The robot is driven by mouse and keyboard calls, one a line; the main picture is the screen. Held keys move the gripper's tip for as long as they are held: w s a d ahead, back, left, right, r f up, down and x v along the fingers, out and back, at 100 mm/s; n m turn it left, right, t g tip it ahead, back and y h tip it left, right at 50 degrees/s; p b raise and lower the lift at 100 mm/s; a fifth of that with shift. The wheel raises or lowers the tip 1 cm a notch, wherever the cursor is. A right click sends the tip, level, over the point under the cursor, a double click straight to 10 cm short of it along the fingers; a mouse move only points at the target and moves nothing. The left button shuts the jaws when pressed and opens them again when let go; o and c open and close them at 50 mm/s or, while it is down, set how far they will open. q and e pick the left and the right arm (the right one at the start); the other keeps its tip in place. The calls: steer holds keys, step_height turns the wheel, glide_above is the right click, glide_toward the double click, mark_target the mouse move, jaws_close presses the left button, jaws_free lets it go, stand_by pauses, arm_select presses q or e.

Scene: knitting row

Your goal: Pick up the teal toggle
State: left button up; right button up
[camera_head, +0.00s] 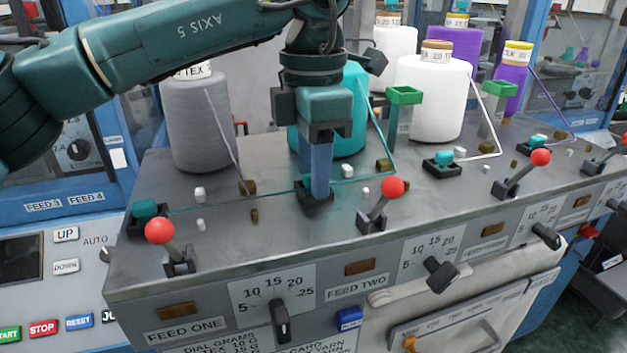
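My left gripper (314,188) points straight down over the feed two station, its blue fingers close together at a black base (318,204). Any toggle in that base is hidden by the fingers, so I cannot tell whether they hold one. Other teal toggles show: one in a black base (145,209) at the far left, one (446,156) right of centre and one (538,140) farther right. My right gripper is not in view.
A teal yarn cone (350,95) stands behind my gripper, with grey (195,125) and white (432,105) cones beside it. Red-knobbed levers (392,188) (160,232) line the front edge. Teal yarn runs low across the metal deck (235,240). Green-topped posts (404,96) stand right.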

arm_select(q)
jaws_close()
stand_by(0.3)
step_height(320, 180, up, 10)
stand_by(0.4)
